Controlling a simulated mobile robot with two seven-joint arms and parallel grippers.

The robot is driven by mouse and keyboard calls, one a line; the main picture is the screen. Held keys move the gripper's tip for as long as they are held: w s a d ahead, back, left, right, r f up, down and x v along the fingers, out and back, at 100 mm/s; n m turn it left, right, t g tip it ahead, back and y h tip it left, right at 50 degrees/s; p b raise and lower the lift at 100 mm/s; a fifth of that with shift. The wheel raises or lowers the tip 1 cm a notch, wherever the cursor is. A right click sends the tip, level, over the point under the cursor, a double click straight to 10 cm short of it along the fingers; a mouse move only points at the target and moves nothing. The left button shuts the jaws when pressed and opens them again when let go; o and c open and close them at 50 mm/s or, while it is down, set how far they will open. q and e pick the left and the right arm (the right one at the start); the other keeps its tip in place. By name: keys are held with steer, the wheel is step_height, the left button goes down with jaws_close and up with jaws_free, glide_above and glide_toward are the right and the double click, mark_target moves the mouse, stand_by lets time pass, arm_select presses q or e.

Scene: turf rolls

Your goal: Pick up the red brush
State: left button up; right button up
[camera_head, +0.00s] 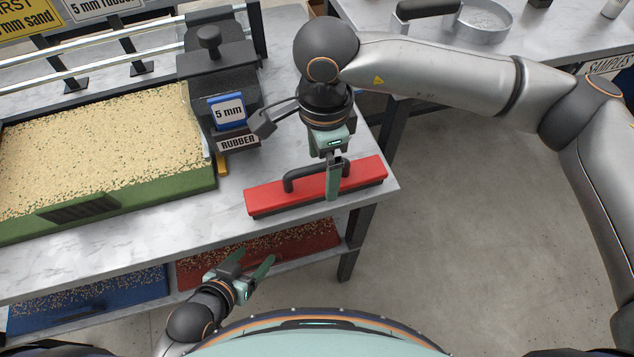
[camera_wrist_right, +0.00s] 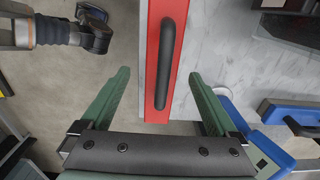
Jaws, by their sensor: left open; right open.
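The red brush (camera_head: 268,197) lies on the grey-white marble-look table near its front right corner, with a black bar handle (camera_head: 292,181) on top and a dark underside. My right gripper (camera_head: 333,188) points down over the brush and hides part of its handle. In the right wrist view, the brush (camera_wrist_right: 153,60) and its handle (camera_wrist_right: 167,62) show between the two open green fingers (camera_wrist_right: 160,75), with nothing held. Contact cannot be told. My left gripper (camera_head: 256,261) is open and empty, low in front of the table and away from the brush.
A green tray of sandy granules (camera_head: 100,150) fills the table's left. A black carriage labelled 5 mm and RUBBER (camera_head: 215,75) stands left of my right gripper. Red (camera_head: 300,243) and blue (camera_head: 90,298) trays sit on the lower shelf. Open floor lies right of the table.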

mark_target(320, 180)
steer(key=f, duration=0.4)
steer(key=shift+w+a+f, duration=0.1)
steer(key=shift+a+f, duration=0.1)
steer(key=shift+f, duration=0.2)
steer(key=c, duration=1.5)
